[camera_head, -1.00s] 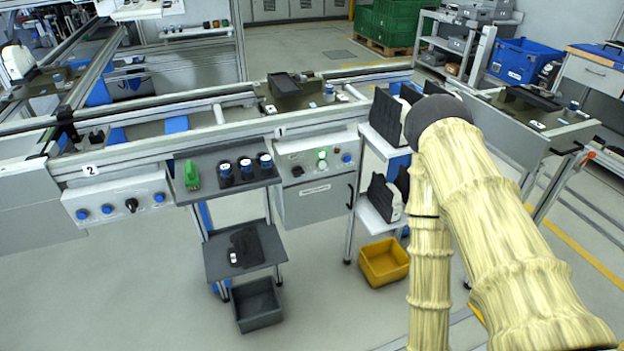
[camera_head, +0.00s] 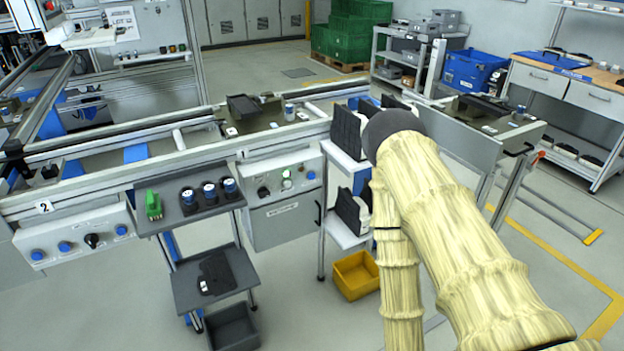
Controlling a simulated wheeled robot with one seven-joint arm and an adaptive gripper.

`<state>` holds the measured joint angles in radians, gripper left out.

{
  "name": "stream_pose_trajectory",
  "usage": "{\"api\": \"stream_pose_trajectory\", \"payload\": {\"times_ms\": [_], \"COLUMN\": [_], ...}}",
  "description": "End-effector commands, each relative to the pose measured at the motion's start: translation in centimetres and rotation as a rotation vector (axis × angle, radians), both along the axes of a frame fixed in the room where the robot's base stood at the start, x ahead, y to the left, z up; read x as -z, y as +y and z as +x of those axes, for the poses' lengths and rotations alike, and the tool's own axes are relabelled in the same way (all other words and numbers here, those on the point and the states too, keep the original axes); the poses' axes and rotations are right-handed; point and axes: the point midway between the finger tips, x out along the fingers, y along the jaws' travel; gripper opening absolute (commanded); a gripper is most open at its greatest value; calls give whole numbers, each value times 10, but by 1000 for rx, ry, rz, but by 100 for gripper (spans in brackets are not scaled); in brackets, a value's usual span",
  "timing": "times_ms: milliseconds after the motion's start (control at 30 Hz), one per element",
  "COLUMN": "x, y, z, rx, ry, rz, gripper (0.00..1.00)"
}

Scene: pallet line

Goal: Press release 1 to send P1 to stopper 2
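The station 1 panel (camera_head: 284,183) is on the front of the conveyor, with a black knob, a small green light and a blue button (camera_head: 311,175). I cannot read which control is release 1. Behind it on the conveyor sits a pallet (camera_head: 270,121) with a dark block and a blue-and-white cylinder; no P1 mark is legible. The panel by label 2 (camera_head: 45,207) is at the left, with several blue buttons and a black knob. Stopper 2 cannot be made out. My sleeved arm fills the right foreground; my gripper is not in view.
A shelf rack (camera_head: 346,230) with dark parts stands right of panel 1, above a yellow bin (camera_head: 356,275). A grey cart (camera_head: 214,280) with a green item and small cylinders on its top tray stands between the panels. Another conveyor (camera_head: 480,140) lies right. Floor shows in front.

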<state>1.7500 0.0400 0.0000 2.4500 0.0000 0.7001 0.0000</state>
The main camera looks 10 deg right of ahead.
Motion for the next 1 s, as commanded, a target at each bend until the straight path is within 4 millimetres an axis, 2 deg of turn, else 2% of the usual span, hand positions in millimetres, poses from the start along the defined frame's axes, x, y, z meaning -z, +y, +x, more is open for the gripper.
{"api": "stream_pose_trajectory", "payload": {"times_ms": [133, 300, 333, 1000], "x": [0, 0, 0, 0], "y": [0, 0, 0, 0], "z": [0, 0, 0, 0], "rx": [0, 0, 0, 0], "ry": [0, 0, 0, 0], "rz": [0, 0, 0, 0], "gripper": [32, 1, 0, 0]}}
